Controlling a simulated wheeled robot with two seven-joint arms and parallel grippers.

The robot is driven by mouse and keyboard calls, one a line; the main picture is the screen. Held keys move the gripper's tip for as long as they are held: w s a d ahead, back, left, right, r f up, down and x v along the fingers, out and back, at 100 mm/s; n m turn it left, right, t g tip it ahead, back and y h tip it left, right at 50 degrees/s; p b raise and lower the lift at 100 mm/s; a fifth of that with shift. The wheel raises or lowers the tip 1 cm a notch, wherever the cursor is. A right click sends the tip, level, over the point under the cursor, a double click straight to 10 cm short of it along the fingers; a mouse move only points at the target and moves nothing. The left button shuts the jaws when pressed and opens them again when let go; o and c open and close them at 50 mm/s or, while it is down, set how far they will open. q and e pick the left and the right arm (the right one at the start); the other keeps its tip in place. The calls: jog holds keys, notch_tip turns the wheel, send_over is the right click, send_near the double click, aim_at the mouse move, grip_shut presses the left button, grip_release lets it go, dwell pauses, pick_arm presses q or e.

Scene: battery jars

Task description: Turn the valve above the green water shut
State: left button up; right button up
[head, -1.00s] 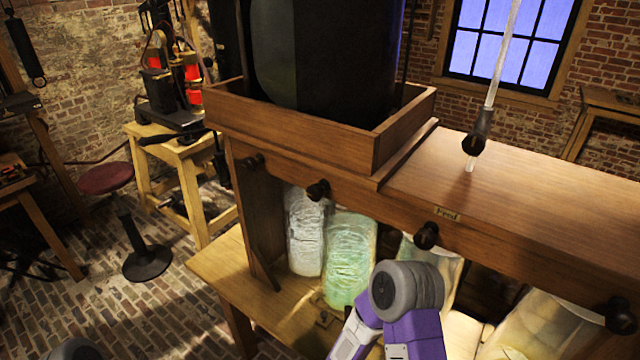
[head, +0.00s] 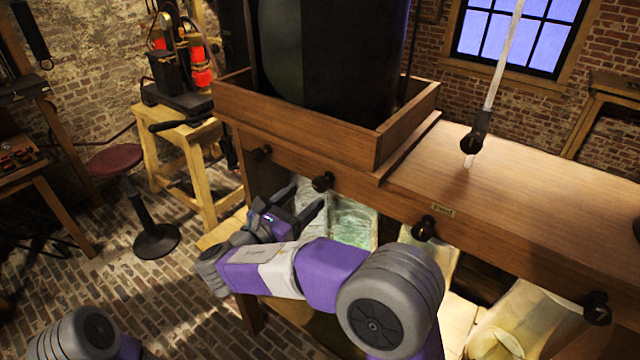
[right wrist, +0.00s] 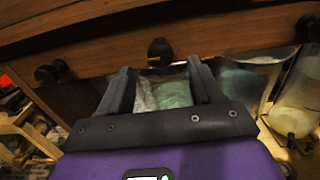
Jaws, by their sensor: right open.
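A black valve knob (head: 322,182) sits on the front rail above the jar of green water (head: 355,226). In the right wrist view this knob (right wrist: 160,50) is straight ahead, between and beyond the fingertips. My right gripper (head: 304,198) is open and empty, just below and left of the knob in the head view, apart from it. The gripper and arm hide much of the green jar and the pale jar (head: 309,203) left of it. The green water (right wrist: 172,94) shows between the fingers in the wrist view. My left gripper is out of view.
Other black knobs on the rail are at left (head: 260,153), at middle right (head: 425,228) and at far right (head: 597,308). A large dark cylinder (head: 345,60) stands in a wooden tray (head: 290,122) above. A glass tube with a black clamp (head: 474,142) meets the bench top.

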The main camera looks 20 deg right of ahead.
aim_at(317, 188)
jog(key=x, duration=0.7)
jog(key=shift+f, duration=0.15)
jog(key=c, duration=1)
jog(key=shift+c, duration=0.2)
